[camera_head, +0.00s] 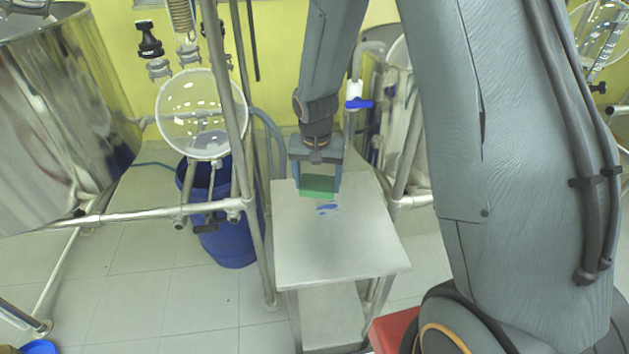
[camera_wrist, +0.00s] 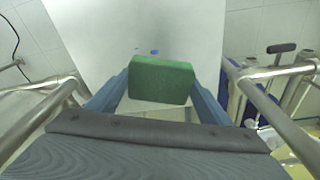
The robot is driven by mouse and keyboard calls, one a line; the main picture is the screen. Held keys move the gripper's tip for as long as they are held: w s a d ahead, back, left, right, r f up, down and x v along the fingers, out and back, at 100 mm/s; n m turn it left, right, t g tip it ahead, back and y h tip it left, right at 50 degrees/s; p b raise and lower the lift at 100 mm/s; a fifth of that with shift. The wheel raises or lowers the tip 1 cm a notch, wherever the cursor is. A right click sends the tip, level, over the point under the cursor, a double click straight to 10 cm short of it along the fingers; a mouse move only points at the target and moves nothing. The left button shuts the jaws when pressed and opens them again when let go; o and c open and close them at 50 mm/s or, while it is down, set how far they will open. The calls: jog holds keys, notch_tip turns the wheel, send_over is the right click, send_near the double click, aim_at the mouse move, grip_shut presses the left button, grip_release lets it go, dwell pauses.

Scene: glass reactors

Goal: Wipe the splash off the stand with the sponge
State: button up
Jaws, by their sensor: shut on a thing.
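The sponge is a green block (camera_head: 318,186), held between the two fingers of my gripper (camera_head: 318,180) over the far part of the stand. In the wrist view the sponge (camera_wrist: 161,80) sits between the blue-grey fingers of my gripper (camera_wrist: 160,88). The stand (camera_head: 340,248) is a small metal table with a flat pale top. The splash (camera_head: 327,208) is a few blue marks on the top, just to the near side of the sponge. In the wrist view part of the splash (camera_wrist: 154,51) shows beyond the sponge's edge. I cannot tell whether the sponge touches the top.
Metal frame poles (camera_head: 240,150) and a blue barrel (camera_head: 230,235) stand left of the stand. A round glass vessel (camera_head: 201,114) hangs above the barrel. A blue-handled valve (camera_head: 359,103) is behind the stand. The near part of the stand's top is clear.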

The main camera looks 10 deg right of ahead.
jog(key=m, duration=0.2)
jog(key=shift+m, duration=0.4)
jog(key=shift+h, duration=0.3)
jog(key=shift+f, duration=0.1)
